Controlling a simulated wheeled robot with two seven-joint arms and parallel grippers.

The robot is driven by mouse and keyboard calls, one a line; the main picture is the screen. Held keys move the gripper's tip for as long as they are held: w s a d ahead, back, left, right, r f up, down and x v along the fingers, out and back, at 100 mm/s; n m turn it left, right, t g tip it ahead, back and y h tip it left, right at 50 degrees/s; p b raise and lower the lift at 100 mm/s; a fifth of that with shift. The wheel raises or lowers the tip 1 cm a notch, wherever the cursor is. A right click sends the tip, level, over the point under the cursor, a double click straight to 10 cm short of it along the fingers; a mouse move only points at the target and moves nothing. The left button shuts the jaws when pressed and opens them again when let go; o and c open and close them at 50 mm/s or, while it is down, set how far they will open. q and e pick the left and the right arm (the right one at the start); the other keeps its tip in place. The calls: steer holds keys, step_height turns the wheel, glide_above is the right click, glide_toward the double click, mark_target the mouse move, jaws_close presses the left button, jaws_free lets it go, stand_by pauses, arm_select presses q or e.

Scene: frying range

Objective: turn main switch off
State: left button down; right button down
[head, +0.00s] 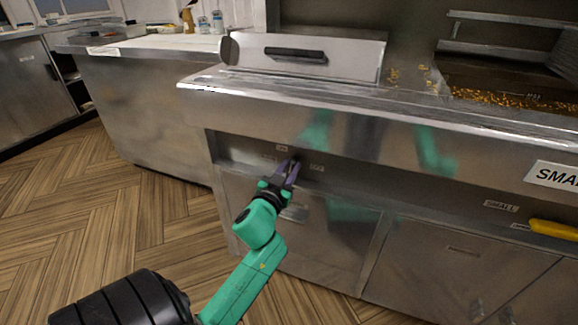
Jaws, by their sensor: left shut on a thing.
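The main switch is a small dark knob (295,160) on the recessed steel panel (240,150) below the range's front ledge. Small labels (317,168) surround it, too small to read surely. My left gripper (291,169) reaches up to the panel from the lower left and is shut on the switch. Its fingers hide most of the switch, so its setting cannot be told. My right gripper is not in view.
The steel ledge (330,108) juts out above the panel. A box-like metal lid (300,55) stands on top. A yellow handle (553,229) sticks out at the right. Wooden floor (150,215) is free at the left, beside another counter (140,100).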

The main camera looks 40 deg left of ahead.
arm_select(q)
steer(key=shift+w+d+f+m+p, duration=0.1)
steer(key=shift+d+f+m+p, duration=0.15)
steer(key=shift+m, duration=2.35)
steer(key=shift+w+d+f+m+p, duration=0.1)
steer(key=shift+d+f+m, duration=0.15)
steer(key=shift+m, duration=2.35)
steer(key=shift+w+d+f+m+p, duration=0.15)
steer(key=shift+f+m+p, duration=0.1)
steer(key=shift+m, duration=2.35)
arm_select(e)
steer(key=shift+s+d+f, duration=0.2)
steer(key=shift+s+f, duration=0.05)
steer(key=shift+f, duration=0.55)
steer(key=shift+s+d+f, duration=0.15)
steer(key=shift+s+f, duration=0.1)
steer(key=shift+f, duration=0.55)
arm_select(q)
steer(key=shift+s, duration=0.1)
steer(key=c, duration=0.7)
jaws_free()
steer(key=shift+f, duration=0.1)
